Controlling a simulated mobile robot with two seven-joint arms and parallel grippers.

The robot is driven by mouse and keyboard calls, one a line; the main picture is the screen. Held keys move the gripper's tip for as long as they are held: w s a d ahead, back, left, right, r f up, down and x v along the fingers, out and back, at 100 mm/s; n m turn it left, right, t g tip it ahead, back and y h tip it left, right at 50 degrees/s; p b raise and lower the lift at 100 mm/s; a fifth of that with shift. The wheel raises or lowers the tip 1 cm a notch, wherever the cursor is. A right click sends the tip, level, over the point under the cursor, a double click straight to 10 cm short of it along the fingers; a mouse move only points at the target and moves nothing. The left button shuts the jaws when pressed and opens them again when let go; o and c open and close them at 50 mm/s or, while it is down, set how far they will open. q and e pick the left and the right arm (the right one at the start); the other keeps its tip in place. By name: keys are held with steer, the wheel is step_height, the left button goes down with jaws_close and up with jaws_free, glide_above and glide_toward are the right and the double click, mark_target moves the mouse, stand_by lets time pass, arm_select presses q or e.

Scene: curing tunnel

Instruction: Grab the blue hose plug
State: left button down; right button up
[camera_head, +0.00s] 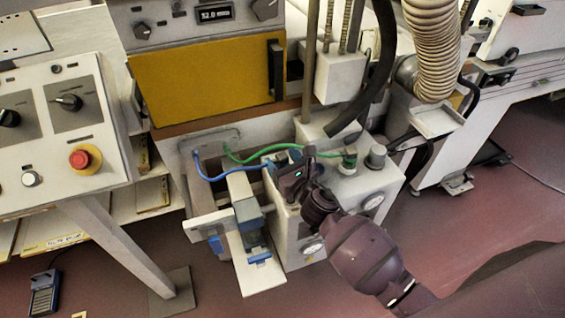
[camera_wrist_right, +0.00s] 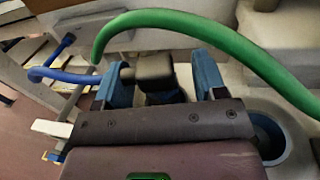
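The blue hose (camera_head: 215,177) runs from the back panel to the valve box, and its plug end (camera_head: 268,164) sits beside my right gripper (camera_head: 288,178). In the right wrist view the blue hose (camera_wrist_right: 50,75) comes in from the left and passes behind a finger. A dark block with blue below it (camera_wrist_right: 155,70), apparently the plug, stands between the two blue fingers of my right gripper (camera_wrist_right: 163,80). Gaps show on both sides of the block, so the fingers look open around it. The plug's lower part is hidden. My left gripper is out of view.
A green hose (camera_head: 250,159) arches behind the gripper to a fitting on the box (camera_head: 345,196); it also crosses close in the right wrist view (camera_wrist_right: 190,24). A grey knob (camera_head: 376,155) stands right of it. A white bracket (camera_head: 252,270) with blue parts juts forward.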

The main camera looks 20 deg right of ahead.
steer(key=c, duration=0.7)
steer(key=shift+c, duration=1.3)
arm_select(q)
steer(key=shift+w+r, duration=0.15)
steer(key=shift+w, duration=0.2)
arm_select(e)
steer(key=shift+c, duration=0.2)
